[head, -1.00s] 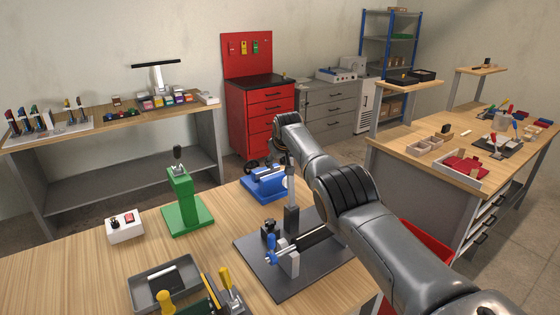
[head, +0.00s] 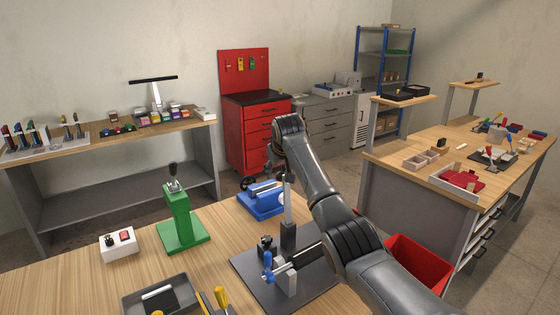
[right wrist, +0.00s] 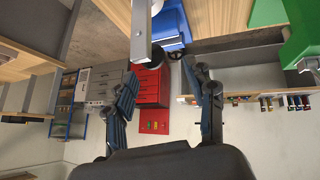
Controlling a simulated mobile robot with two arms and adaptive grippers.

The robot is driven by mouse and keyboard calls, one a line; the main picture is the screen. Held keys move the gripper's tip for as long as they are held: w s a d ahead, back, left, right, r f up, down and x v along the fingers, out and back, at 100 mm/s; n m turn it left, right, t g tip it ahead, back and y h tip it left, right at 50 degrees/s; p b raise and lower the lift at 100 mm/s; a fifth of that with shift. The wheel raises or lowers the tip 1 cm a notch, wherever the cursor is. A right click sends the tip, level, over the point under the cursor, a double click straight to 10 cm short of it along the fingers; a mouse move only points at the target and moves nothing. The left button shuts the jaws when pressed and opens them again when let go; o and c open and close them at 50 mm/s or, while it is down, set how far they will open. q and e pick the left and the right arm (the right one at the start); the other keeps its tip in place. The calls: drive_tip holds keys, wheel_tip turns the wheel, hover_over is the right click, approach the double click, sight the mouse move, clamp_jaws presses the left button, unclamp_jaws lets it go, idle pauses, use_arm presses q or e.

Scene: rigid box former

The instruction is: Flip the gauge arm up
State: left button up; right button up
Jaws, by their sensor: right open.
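A dark base plate (head: 247,262) on the near bench carries a fixture with a blue-handled lever (head: 267,262). A light metal arm (head: 287,205) stands upright from a dark block (head: 288,234) on that plate; I take it for the gauge arm. In the right wrist view the metal bar (right wrist: 141,18) comes in from the top and ends in a dark round tip. My right gripper (right wrist: 166,84) is open and empty, with the bar's end just beyond its fingers. In the head view my own arm mostly hides this gripper. My left gripper is out of view.
A blue device (head: 262,200) stands behind the plate and a green press (head: 180,215) to its left. A white switch box (head: 118,245) and a grey tray (head: 128,301) lie further left. A red bin (head: 420,263) is right of the bench.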

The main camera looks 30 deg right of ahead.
wheel_tip(320, 180, up, 4)
hover_over(284, 198)
drive_tip(key=s+a, duration=0.2)
drive_tip(key=shift+w+a+r, duration=0.15)
drive_tip(key=shift+a+r, duration=0.05)
drive_tip(key=shift+c, duration=0.5)
drive_tip(key=shift+d+f, duration=0.15)
drive_tip(key=shift+f, duration=0.1)
drive_tip(key=c, duration=0.3)
drive_tip(key=shift+m+t, duration=0.5)
drive_tip(key=shift+t, duration=0.3)
drive_tip(key=d+f, duration=0.1)
drive_tip(key=f, duration=0.1)
drive_tip(key=s+d+f+b, duration=0.1)
drive_tip(key=d+f, duration=0.1)
drive_tip(key=s+d+f+b, duration=0.1)
drive_tip(key=f, duration=0.1)
drive_tip(key=shift+d, duration=0.35)
clamp_jaws()
drive_tip(key=s+d+f+t+b, duration=0.3)
drive_tip(key=s+d+t, duration=0.1)
drive_tip(key=s+d, duration=0.15)
drive_tip(key=s+a+r+n+t+y+b, duration=0.2)
drive_tip(key=s+a+r+t+y+b, duration=0.15)
drive_tip(key=s+a, duration=0.35)
drive_tip(key=w+f+p, duration=0.2)
drive_tip(key=w+p, duration=0.2)
drive_tip(key=w, duration=0.9)
drive_tip(key=shift+w, duration=0.15)
